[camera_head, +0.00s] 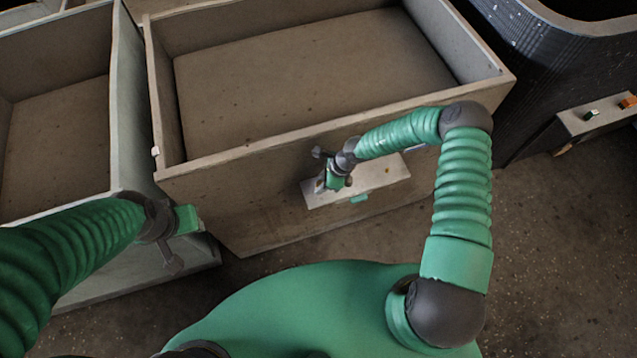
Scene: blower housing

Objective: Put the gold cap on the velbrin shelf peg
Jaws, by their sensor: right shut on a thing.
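My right gripper (328,182) is at the left end of a small pale shelf (380,178) on the front of the large middle bin. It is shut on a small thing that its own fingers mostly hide. I cannot make out a gold colour there. No gold cap shows clearly anywhere else, and I cannot tell a peg apart on this shelf. A small green tab (359,199) is on the shelf's front edge. My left gripper (174,258) hangs at the left, beside the left bin's corner, and I cannot tell whether its fingers are open.
The middle bin (300,135) and the left bin (125,100) are open-topped and look empty. At the right, a second pale shelf (600,117) on a dark ribbed container (540,70) carries a green-and-white piece (591,115) and an orange piece (628,102). Bare floor lies between.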

